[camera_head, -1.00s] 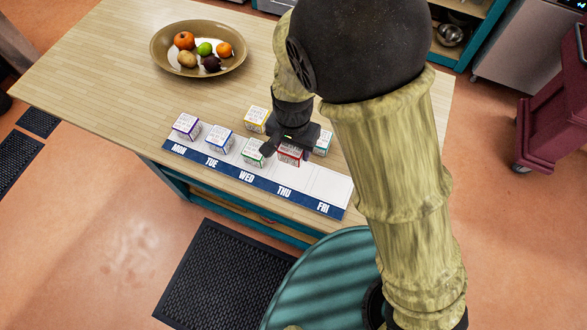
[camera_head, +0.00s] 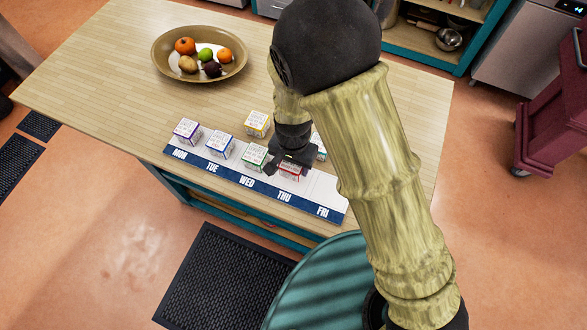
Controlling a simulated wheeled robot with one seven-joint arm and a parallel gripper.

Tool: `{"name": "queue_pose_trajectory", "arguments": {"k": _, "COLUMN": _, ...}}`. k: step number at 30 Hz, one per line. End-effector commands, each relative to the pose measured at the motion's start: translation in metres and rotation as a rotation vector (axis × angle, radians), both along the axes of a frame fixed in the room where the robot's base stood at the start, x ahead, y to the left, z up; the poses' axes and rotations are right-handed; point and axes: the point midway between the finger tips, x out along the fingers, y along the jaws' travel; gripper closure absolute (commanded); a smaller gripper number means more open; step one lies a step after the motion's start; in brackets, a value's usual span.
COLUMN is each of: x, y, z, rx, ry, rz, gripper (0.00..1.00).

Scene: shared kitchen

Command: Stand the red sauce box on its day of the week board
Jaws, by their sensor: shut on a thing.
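The red sauce box (camera_head: 290,174) is at the THU column of the day of the week board (camera_head: 325,188), just behind the THU label. My gripper (camera_head: 287,165) is above it, shut on it and hiding most of its top. Whether the box's base touches the board cannot be told. On the board, a purple-edged box (camera_head: 187,131) stands at MON, a blue-edged box (camera_head: 220,144) at TUE and a green-edged box (camera_head: 253,156) at WED. The FRI column is bare.
A yellow-edged box (camera_head: 257,123) stands behind the board. A teal-edged box (camera_head: 319,146) stands behind its right part, partly hidden by my arm. A fruit bowl (camera_head: 161,63) is at the back left. The wooden table (camera_head: 100,88) is clear at left.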

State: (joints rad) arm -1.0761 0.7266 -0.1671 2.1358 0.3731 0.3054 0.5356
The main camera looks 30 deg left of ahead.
Motion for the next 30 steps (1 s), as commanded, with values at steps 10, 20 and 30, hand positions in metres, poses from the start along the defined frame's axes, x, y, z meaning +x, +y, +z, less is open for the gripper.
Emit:
{"name": "queue_pose_trajectory", "arguments": {"k": 10, "x": 0.000, "y": -0.001, "z": -0.037, "rx": -0.001, "ry": 0.001, "rz": -0.002, "gripper": 0.73}}
{"name": "queue_pose_trajectory", "arguments": {"k": 20, "x": 0.000, "y": 0.000, "z": -0.040, "rx": 0.000, "ry": 0.001, "rz": -0.001, "gripper": 0.73}}
{"name": "queue_pose_trajectory", "arguments": {"k": 30, "x": 0.000, "y": 0.000, "z": -0.040, "rx": -0.001, "ry": 0.001, "rz": -0.001, "gripper": 0.25}}
